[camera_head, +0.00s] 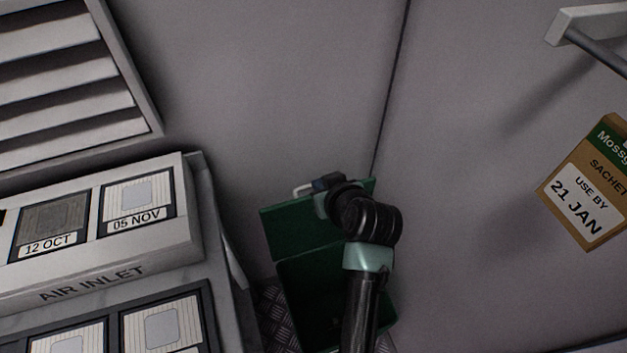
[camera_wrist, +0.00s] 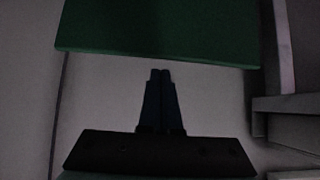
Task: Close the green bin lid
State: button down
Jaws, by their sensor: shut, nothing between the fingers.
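The green bin (camera_head: 313,300) stands at the lower middle of the head view, by the wall corner. Its green lid (camera_head: 295,228) is open and tilted up at the back of the bin. My arm covers the right part of the lid and bin. In the wrist view, a green panel that looks like the lid (camera_wrist: 160,30) fills the top, its edge just beyond my fingertips. My gripper (camera_wrist: 160,72) is shut and empty, apart from that edge in the picture. In the head view my wrist is over the lid's upper edge; the fingertips are hidden there.
A grey unit labelled AIR INLET (camera_head: 95,283), with dated panels, stands close to the left of the bin. A louvred vent (camera_head: 70,85) is above it. A sachet box (camera_head: 590,190) is at the right on the wall, below a rail (camera_head: 590,35). The wall between is bare.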

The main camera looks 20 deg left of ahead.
jog(key=b+x, duration=0.1)
jog(key=x, duration=0.4)
jog(key=shift+w+a+f, duration=0.15)
jog(key=shift+w+f, duration=0.05)
jog(key=shift+w, duration=0.1)
